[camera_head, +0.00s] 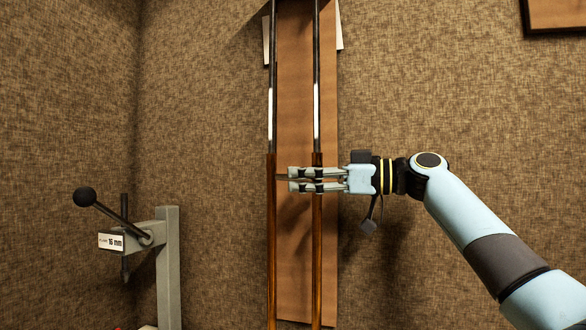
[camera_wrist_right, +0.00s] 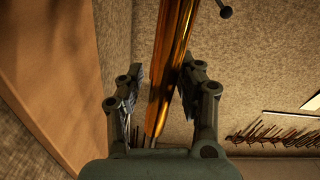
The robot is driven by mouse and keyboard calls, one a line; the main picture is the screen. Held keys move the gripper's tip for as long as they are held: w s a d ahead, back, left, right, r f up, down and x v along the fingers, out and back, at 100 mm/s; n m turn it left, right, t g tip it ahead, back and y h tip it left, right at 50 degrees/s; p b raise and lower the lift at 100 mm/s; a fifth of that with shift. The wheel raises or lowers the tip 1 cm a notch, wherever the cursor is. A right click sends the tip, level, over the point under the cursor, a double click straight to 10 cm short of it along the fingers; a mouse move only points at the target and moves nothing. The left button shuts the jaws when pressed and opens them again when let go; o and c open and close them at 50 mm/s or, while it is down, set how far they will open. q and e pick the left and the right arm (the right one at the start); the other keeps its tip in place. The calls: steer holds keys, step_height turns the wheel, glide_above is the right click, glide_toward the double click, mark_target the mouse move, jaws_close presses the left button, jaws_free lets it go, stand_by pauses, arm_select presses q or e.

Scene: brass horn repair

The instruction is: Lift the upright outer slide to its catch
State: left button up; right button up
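The upright outer slide (camera_head: 272,235) is a pair of parallel brass tubes standing in front of a brown board. Silvery inner tubes (camera_head: 316,100) run up out of its top ends. My right gripper (camera_head: 305,180) reaches in from the right, across the right brass tube just below its top end. In the right wrist view the brass tubes (camera_wrist_right: 170,75) pass between my right fingers (camera_wrist_right: 160,95). The fingers are apart, with a narrow gap seeming to show on each side. I cannot make out the catch. My left gripper is out of view.
The brown board (camera_head: 296,110) backs the slide. A framed panel (camera_head: 557,14) hangs at the upper right. Textured wall fills the rest.

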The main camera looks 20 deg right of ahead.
steer(key=shift+x, duration=1.15)
jaws_close()
steer(key=shift+f, duration=0.1)
